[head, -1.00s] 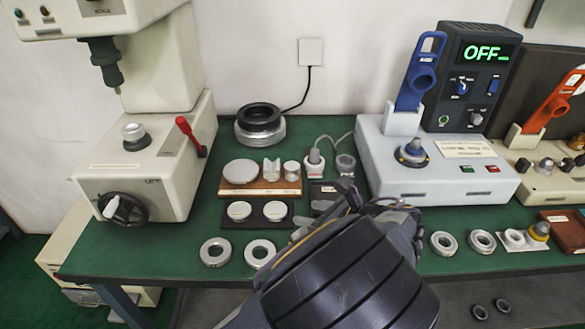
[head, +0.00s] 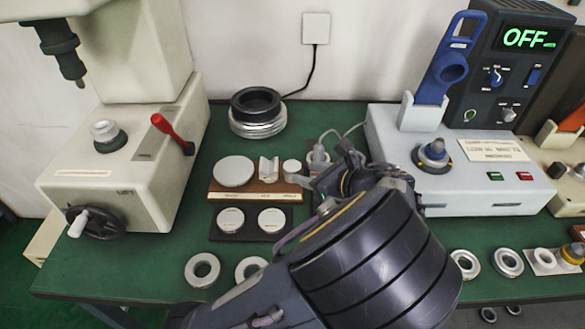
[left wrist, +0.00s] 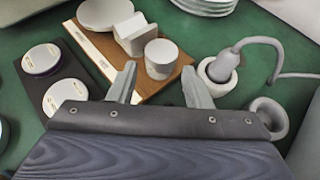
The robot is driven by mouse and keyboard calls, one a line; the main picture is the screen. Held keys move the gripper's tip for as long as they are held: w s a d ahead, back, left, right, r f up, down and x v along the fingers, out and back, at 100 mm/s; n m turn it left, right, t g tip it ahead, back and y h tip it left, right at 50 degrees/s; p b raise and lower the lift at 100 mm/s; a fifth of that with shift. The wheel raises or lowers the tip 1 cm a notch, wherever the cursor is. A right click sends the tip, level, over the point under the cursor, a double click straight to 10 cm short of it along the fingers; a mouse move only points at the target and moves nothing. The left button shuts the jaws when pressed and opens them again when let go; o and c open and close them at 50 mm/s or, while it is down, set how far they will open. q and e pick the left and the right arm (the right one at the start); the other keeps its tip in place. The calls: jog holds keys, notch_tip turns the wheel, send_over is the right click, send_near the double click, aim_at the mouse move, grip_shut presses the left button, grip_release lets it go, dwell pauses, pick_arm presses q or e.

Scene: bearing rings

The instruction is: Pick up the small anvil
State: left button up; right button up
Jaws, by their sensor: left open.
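The small anvil (head: 291,167), a short pale grey cylinder, stands at the right end of a wooden board (head: 257,199). Beside it on the board are a V-notched block (head: 268,170) and a wide flat disc (head: 233,171). In the left wrist view the small anvil (left wrist: 161,58) lies just beyond and between the fingertips of my left gripper (left wrist: 160,86). The gripper is open and empty, with its fingers apart. In the head view my left forearm and wrist hide part of the bench right of the board. My right gripper is not in view.
A white socket with a corded plug (left wrist: 222,68) stands close to the right finger. A dark plate with two discs (head: 251,223) lies in front of the board. A press (head: 130,150) stands left, a blue-handled tester (head: 460,185) right, stacked rings (head: 257,112) behind.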

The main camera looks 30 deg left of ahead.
aim_at(296, 168)
pick_arm(q)
jog(key=x, duration=0.4)
jog(key=shift+w+a+b, duration=0.15)
jog(key=shift+a+b, duration=0.1)
jog(key=shift+b, duration=0.1)
jog(key=shift+c, duration=0.4)
jog(key=shift+r, duration=0.1)
jog(key=c, duration=0.8)
